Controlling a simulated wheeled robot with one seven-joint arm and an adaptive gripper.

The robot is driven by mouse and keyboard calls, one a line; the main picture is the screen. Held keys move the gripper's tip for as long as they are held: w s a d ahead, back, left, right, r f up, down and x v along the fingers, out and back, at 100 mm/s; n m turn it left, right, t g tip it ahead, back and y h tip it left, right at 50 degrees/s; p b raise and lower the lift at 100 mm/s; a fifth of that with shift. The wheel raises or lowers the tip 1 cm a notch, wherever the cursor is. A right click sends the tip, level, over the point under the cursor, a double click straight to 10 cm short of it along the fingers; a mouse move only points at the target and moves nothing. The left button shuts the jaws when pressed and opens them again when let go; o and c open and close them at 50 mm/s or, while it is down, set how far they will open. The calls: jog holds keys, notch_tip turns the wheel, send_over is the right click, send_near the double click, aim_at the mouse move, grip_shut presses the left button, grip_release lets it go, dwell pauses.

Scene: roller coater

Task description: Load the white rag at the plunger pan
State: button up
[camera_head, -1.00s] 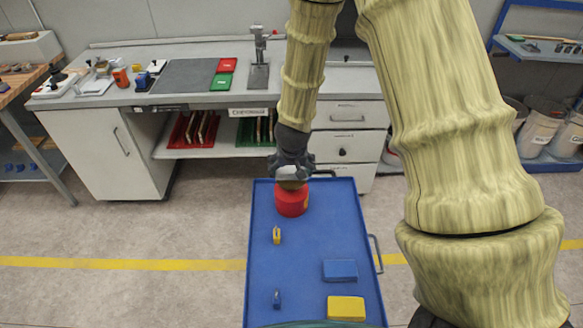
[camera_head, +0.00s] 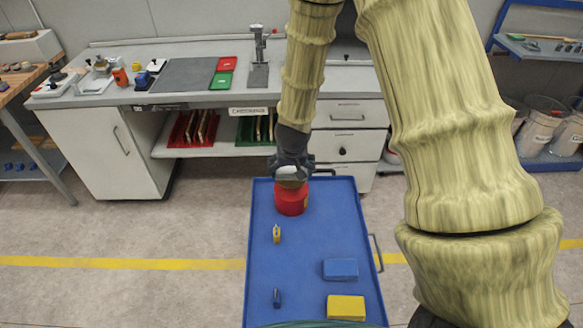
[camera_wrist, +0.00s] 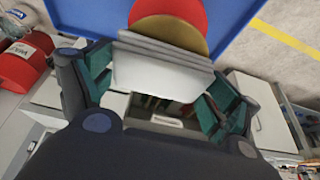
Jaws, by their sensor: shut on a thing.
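The white rag (camera_wrist: 160,76) is a folded pale stack with grey layered edges, held between my gripper's fingers (camera_wrist: 155,88) in the wrist view. In the head view my gripper (camera_head: 292,166) hangs over the red plunger can (camera_head: 291,204), and the rag shows as a small pale patch (camera_head: 289,172) under it. The brass-coloured plunger pan (camera_wrist: 172,32) tops the red can, which also shows in the wrist view (camera_wrist: 188,8). The rag's layered edge overlaps the pan in that view. I cannot tell whether they touch. The fingers hide part of the rag.
The can stands at the far end of a blue tray-topped cart (camera_head: 300,262). A small yellow item (camera_head: 276,234), a blue block (camera_head: 340,269), a yellow block (camera_head: 346,307) and a small dark blue item (camera_head: 277,298) lie nearer. A grey workbench (camera_head: 130,97) stands behind.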

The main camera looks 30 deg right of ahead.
aim_at(291, 169)
jog(key=shift+f+b, duration=0.45)
jog(key=shift+f, duration=0.35)
dwell(0.9)
jog(key=shift+r, duration=0.1)
dwell(0.6)
jog(key=shift+r+p, duration=3.05)
jog(key=shift+r, duration=0.4)
